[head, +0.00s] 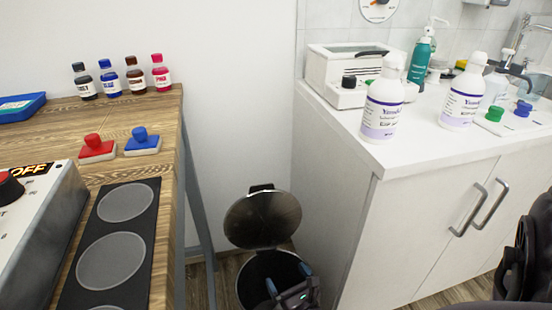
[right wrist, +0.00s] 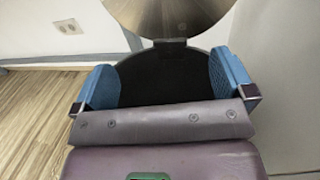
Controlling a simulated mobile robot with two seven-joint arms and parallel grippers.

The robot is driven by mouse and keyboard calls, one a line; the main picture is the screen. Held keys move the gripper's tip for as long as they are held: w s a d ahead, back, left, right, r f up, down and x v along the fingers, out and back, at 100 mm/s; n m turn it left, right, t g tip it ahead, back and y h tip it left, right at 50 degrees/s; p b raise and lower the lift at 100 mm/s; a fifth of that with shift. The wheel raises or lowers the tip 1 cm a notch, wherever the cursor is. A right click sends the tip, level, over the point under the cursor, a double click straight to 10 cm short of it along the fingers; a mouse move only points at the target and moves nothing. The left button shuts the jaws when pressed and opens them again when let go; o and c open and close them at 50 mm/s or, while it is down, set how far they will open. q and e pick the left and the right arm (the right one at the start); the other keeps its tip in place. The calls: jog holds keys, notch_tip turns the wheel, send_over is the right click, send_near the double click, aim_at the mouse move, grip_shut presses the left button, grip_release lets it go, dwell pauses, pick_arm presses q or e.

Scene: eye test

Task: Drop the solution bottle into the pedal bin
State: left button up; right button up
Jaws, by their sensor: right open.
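The pedal bin (head: 255,270) stands on the floor between the wooden bench and the white counter, its round metal lid (head: 262,217) raised. My right gripper (head: 288,284) is over the bin's mouth. In the right wrist view its blue fingers (right wrist: 166,88) are wide apart with nothing between them, and the dark bin opening (right wrist: 165,65) shows behind. The bin's inside is too dark to tell what it holds. Two white bottles with purple-banded labels, one nearer (head: 382,108) and one farther (head: 462,95), stand upright on the counter. My left gripper is not in view.
The white counter (head: 420,148) also holds a green pump bottle (head: 420,62) and a white device (head: 345,75). The wooden bench (head: 60,142) at left carries several small bottles, red (head: 97,149) and blue (head: 142,142) knobbed blocks and a dark panel. The counter side stands close to the bin.

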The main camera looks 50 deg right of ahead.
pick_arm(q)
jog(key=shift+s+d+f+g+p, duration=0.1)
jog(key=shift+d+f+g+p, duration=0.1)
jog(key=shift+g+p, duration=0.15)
pick_arm(e)
jog(key=v, duration=0.7)
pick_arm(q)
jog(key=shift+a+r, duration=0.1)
